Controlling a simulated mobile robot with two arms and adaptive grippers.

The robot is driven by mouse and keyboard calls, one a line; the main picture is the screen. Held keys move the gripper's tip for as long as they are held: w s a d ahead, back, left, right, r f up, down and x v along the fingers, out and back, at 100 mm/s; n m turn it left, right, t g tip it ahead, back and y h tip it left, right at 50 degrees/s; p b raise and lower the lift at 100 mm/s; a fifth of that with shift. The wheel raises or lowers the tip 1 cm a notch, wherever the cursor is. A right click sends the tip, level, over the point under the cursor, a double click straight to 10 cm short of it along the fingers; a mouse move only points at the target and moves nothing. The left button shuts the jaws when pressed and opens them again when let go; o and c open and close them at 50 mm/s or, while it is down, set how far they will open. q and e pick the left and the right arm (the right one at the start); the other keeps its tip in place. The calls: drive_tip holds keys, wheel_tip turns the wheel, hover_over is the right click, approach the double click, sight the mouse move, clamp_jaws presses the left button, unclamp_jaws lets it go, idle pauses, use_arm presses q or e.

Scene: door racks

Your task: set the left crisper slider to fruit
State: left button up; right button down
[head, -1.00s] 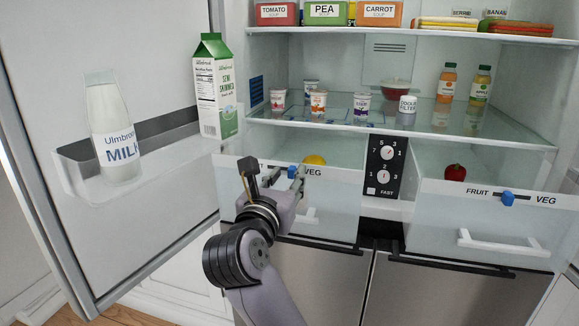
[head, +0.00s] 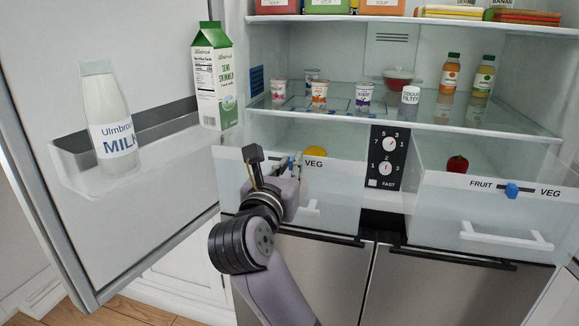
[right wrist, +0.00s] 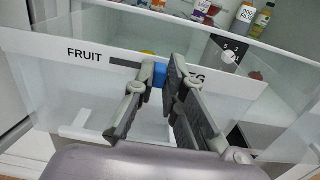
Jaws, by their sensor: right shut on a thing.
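The left crisper drawer (head: 335,200) is a clear bin with a pale front strip and a yellow fruit (head: 315,152) behind it. Its blue slider (right wrist: 158,75) sits on a dark track, at the VEG end, away from the word FRUIT (right wrist: 85,55). My right gripper (right wrist: 165,78) is shut on the slider, its two dark fingers reaching the strip from the front. In the head view my right gripper (head: 290,165) hides most of the slider and the strip's lettering. My left gripper is in neither view.
The right crisper (head: 440,215) has its own blue slider (head: 512,191) and a red pepper (head: 457,164). A dial panel (head: 386,157) stands between the drawers. The open door with a milk bottle (head: 110,120) and carton (head: 214,80) is at left. Small pots stand on the glass shelf above.

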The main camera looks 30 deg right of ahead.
sight(270, 155)
idle(0.6)
drive_tip(key=shift+w+a, duration=0.15)
drive_tip(key=shift+w, duration=0.05)
drive_tip(key=w+a, duration=0.3)
drive_tip(key=shift+w, duration=0.25)
drive_tip(key=c, duration=1.6)
unclamp_jaws()
drive_tip(key=shift+a, duration=0.1)
drive_tip(key=shift+c, duration=0.2)
